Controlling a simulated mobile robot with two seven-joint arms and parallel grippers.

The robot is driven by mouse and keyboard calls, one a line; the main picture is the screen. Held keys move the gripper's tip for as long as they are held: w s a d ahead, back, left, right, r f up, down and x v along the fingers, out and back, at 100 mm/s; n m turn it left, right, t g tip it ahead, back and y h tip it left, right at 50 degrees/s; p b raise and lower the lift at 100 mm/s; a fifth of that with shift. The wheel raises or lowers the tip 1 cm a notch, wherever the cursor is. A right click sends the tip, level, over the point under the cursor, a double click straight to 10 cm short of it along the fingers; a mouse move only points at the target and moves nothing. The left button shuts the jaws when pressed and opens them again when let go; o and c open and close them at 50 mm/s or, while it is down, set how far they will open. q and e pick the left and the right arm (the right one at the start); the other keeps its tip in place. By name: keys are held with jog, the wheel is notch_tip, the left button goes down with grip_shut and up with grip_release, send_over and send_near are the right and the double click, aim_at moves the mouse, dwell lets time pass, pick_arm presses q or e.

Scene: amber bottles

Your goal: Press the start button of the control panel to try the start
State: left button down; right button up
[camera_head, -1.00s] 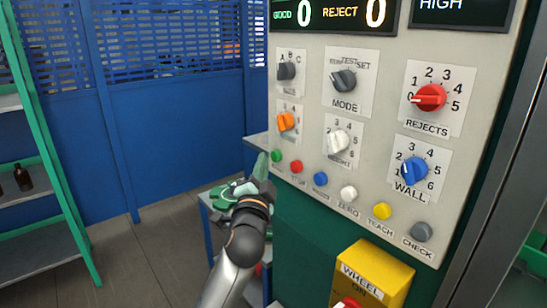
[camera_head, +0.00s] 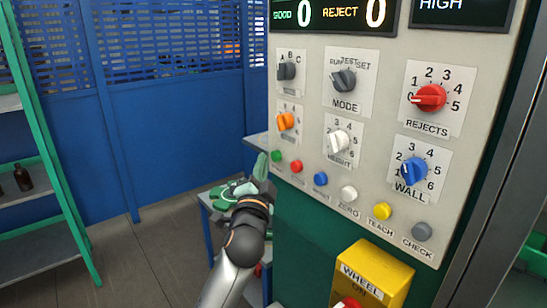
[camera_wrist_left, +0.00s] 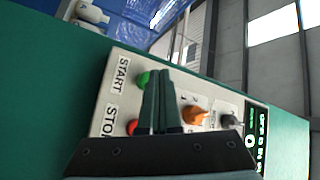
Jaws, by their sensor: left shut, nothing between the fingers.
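The control panel (camera_head: 390,138) is a pale slanted face with knobs, a row of coloured buttons and a display. The green start button (camera_head: 276,156) is at the left end of the row; it also shows in the wrist view (camera_wrist_left: 143,79) beside the word START. My left gripper (camera_head: 261,166) is shut and empty, its fingertips close to the left of the green button. In the wrist view the closed fingers (camera_wrist_left: 160,75) overlap the button's right edge. I cannot tell whether they touch it. My right gripper is out of view.
The red stop button (camera_head: 296,166) sits right beside the green one, with a blue button (camera_head: 320,178) further along. A yellow WHEEL box (camera_head: 372,272) juts out below the panel. A green shelf rack (camera_head: 45,190) stands at the left. Open floor lies between.

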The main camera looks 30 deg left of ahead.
pick_arm(q)
jog(key=shift+w+d, duration=0.1)
jog(key=shift+w, duration=0.1)
dwell(0.4)
jog(key=shift+w+d, duration=0.1)
jog(key=shift+w, duration=0.15)
jog(key=shift+w+d, duration=0.15)
jog(key=shift+w, duration=0.25)
dwell(0.7)
dwell(0.3)
jog(key=shift+s+a, duration=0.3)
jog(key=shift+s, duration=0.55)
jog(key=s, duration=0.1)
jog(key=s+a+p, duration=0.1)
jog(key=s, duration=0.1)
jog(key=s+a+p, duration=0.1)
jog(key=shift+s, duration=0.3)
